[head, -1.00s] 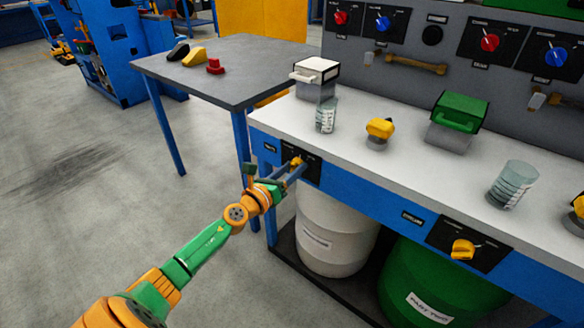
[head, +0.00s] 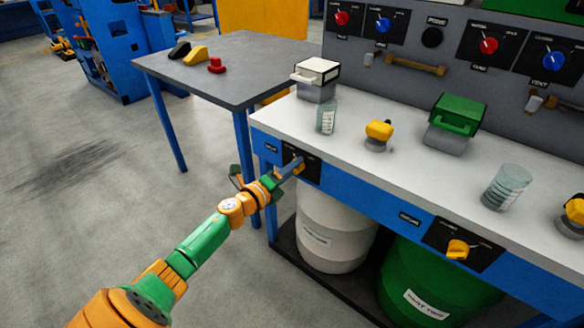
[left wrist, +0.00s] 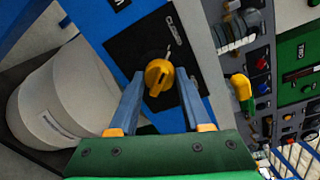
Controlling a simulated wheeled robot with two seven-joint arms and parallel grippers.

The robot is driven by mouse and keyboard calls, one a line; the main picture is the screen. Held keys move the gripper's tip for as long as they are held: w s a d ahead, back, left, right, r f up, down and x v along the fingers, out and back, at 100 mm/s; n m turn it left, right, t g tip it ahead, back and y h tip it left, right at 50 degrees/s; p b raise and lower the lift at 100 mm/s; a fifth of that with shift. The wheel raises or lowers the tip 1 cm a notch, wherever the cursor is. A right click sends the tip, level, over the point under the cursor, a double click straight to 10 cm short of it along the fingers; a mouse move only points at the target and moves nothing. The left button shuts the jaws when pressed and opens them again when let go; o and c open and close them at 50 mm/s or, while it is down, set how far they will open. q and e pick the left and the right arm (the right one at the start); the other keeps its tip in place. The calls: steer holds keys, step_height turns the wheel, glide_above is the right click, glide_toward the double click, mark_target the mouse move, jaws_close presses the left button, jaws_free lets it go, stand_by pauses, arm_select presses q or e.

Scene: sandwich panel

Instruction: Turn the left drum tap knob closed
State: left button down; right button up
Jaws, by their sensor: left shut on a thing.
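The left drum tap knob (left wrist: 158,76) is yellow and sits on a black plate (left wrist: 132,50) on the blue front of the bench, above the white drum. In the left wrist view its bar leans slightly right of upright, below a label and a pale mark. My left gripper (left wrist: 160,92) has one finger on each side of the knob and is shut on it. In the head view the left gripper (head: 295,165) reaches the plate and its fingers hide most of the knob. My right gripper is not in view.
A white drum (head: 330,232) and a green drum (head: 436,285) stand under the white bench top (head: 345,132). A second yellow knob (head: 457,250) is farther right on the bench front. A grey table (head: 235,80) stands at left behind my arm. The floor at left is clear.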

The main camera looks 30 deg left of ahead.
arm_select(q)
steer(key=shift+n, duration=0.5)
steer(key=shift+c, duration=1.8)
jaws_free()
steer(key=s+p, duration=0.1)
steer(key=s, duration=0.6)
steer(key=shift+a+r, duration=0.25)
steer(key=shift+a, duration=0.05)
